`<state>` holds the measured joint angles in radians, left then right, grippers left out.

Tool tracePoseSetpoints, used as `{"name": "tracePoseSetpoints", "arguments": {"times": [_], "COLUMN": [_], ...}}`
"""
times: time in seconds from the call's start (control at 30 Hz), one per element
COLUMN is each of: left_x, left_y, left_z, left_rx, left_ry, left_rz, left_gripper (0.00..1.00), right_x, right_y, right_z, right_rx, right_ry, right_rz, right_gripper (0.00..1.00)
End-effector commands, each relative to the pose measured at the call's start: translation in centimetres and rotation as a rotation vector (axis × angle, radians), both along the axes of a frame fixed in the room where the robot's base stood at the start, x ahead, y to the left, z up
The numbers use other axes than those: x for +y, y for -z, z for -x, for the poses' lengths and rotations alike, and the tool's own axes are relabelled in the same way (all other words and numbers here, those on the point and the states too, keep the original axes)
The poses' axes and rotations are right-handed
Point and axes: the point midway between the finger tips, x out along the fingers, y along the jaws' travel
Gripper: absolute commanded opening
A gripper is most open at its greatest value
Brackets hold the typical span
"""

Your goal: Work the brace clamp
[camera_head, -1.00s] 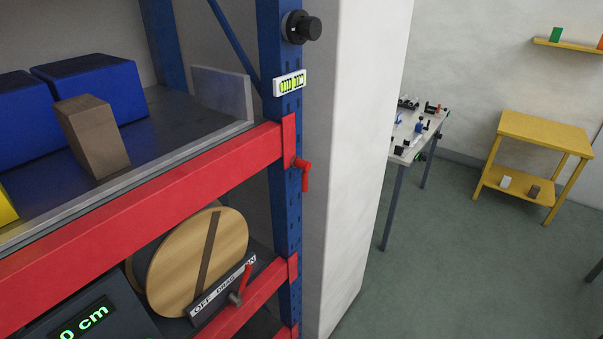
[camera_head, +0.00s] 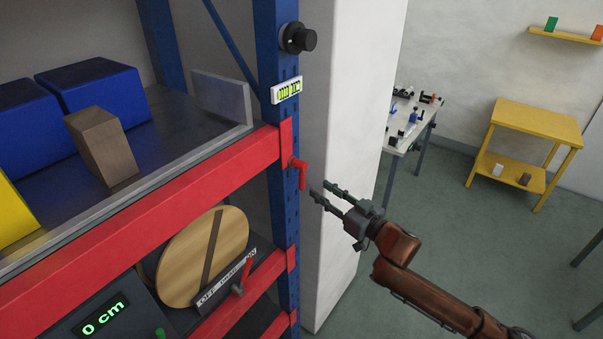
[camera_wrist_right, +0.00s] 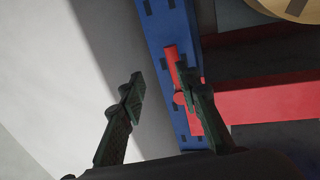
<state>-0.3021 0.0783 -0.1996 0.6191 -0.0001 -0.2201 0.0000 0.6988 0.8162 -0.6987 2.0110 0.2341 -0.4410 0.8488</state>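A red lever handle (camera_head: 301,175) sits on the blue rack upright at the end of the upper red beam, with its arm hanging down. No label shows whether this is the brace clamp. My right gripper (camera_head: 320,189) is open and empty, just right of the lever, its fingers pointing at the upright. In the right wrist view the lever (camera_wrist_right: 172,66) shows beyond the fingers, close to the right finger, which partly overlaps it. I see no clear contact. A black knob (camera_head: 297,38) is higher on the same upright (camera_head: 286,215). My left gripper is not in view.
A small green-lit level (camera_head: 286,90) is below the knob. A second red lever (camera_head: 243,274) stands beside a wooden disc (camera_head: 203,257) and an OFF label. Blue bins (camera_head: 95,88) and a brown block (camera_head: 102,145) are on the shelf. A white wall (camera_head: 345,120) rises behind my gripper.

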Motion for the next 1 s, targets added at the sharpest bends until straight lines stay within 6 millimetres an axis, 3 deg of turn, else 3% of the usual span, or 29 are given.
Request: {"name": "tracePoseSetpoints", "arguments": {"times": [0.03,0.17,0.6,1.0], "left_x": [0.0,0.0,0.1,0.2], "left_y": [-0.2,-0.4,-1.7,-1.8], "left_z": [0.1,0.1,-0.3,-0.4], "left_rx": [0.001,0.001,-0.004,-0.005], "left_ry": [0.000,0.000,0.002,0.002], "left_rz": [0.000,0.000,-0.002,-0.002], "left_gripper": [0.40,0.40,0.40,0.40], "right_x": [0.6,1.7,5.9,6.6], "right_y": [-1.1,-2.1,-2.2,-2.0], "right_z": [0.7,1.1,-3.5,-4.2], "right_rx": [-0.007,-0.012,-0.014,-0.014], "right_ry": [-0.017,-0.035,-0.034,-0.034], "right_rz": [0.000,-0.005,-0.006,-0.004], "right_gripper": [0.31,0.31,0.31,0.31]}}
